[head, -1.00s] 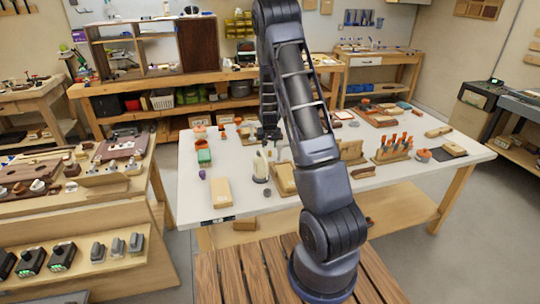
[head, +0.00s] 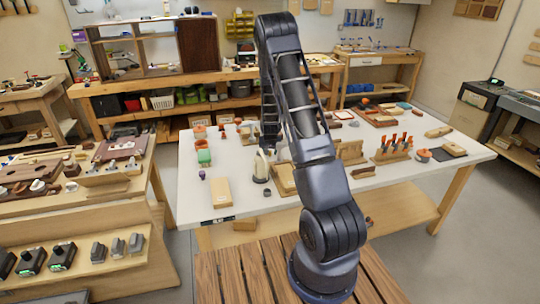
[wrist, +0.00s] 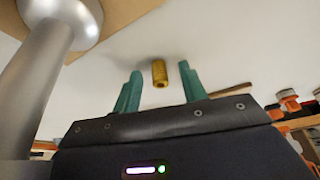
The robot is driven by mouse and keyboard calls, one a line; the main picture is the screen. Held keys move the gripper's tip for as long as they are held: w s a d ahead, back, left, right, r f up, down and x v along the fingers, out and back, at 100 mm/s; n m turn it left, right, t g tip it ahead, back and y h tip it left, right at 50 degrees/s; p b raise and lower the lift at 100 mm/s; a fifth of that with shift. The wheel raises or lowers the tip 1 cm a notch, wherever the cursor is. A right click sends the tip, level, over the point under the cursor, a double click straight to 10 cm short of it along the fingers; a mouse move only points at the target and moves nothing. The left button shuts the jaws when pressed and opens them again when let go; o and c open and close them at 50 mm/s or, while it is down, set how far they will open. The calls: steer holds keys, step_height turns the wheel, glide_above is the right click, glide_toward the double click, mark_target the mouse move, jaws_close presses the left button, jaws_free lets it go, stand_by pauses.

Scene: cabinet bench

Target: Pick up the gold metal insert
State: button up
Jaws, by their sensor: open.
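The gold metal insert (wrist: 159,73) is a small ribbed cylinder in the wrist view. It is on the white table top (wrist: 220,40), ahead of my gripper and roughly centred between the fingers. My gripper (wrist: 158,82) has two green fingers, spread apart with nothing between them that I can see touching. How far the insert is beyond the fingertips is hard to judge. In the head view my gripper (head: 268,142) hangs low over the white table, partly hidden by my arm, and I cannot make out the insert there.
A large shiny metal post with a rounded end (wrist: 65,20) stands close on the left in the wrist view. Orange-and-grey items (wrist: 290,102) sit at the right. In the head view a tan block (head: 221,192) and a green container (head: 203,153) stand to the left on the table.

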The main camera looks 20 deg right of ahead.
jaws_close()
steer(key=shift+r, duration=0.1)
